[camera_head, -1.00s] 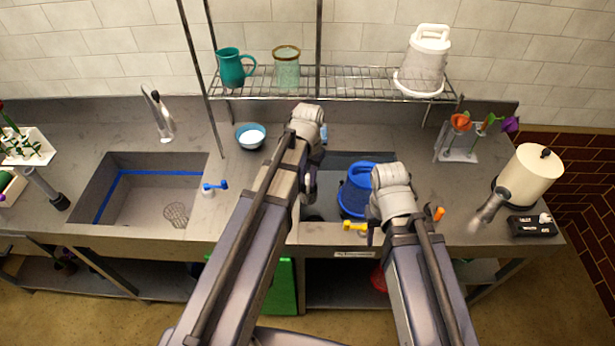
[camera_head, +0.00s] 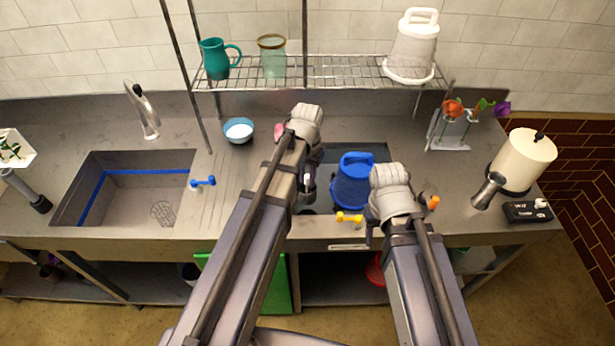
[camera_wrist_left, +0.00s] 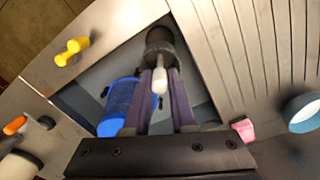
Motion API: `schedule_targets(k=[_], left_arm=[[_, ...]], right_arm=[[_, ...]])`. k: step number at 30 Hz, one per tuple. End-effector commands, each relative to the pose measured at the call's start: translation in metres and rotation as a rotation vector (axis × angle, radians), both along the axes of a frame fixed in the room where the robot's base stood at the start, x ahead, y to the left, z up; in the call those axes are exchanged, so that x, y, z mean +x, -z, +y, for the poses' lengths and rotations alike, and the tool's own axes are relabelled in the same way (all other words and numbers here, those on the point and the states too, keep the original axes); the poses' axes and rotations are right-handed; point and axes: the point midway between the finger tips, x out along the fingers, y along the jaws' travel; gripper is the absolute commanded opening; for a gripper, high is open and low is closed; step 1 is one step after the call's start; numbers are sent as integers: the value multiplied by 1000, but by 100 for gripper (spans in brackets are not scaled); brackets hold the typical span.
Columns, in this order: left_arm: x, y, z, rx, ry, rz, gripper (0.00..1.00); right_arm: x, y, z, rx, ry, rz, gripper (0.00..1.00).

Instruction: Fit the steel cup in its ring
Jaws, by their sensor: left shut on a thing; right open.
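A grey, flared metal cup (camera_head: 487,191), apparently the steel cup, leans beside the cream canister at the right of the counter. I cannot make out its ring for certain. My left gripper (camera_head: 307,188) is over the right basin, far left of the cup. In the left wrist view its fingers (camera_wrist_left: 159,92) are shut on a white stem with a dark round head (camera_wrist_left: 160,45); what this thing is, I cannot tell. My right gripper (camera_head: 374,236) is open at the counter's front edge, left of the cup, partly hidden by its wrist.
The cream canister (camera_head: 524,160) and a black box (camera_head: 527,211) stand close to the cup. A blue bucket (camera_head: 352,182) sits in the right basin, between my grippers. A yellow tap handle (camera_head: 349,217) is near my right gripper. A flower holder (camera_head: 452,130) stands behind.

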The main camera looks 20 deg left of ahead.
Motion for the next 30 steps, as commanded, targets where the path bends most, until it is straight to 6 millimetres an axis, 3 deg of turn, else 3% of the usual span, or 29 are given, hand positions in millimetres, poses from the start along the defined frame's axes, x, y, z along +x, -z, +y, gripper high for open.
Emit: schedule_targets(k=[30], left_arm=[[0, 82, 0, 0, 0, 0, 0]], right_arm=[[0, 82, 0, 0, 1, 0, 50]])
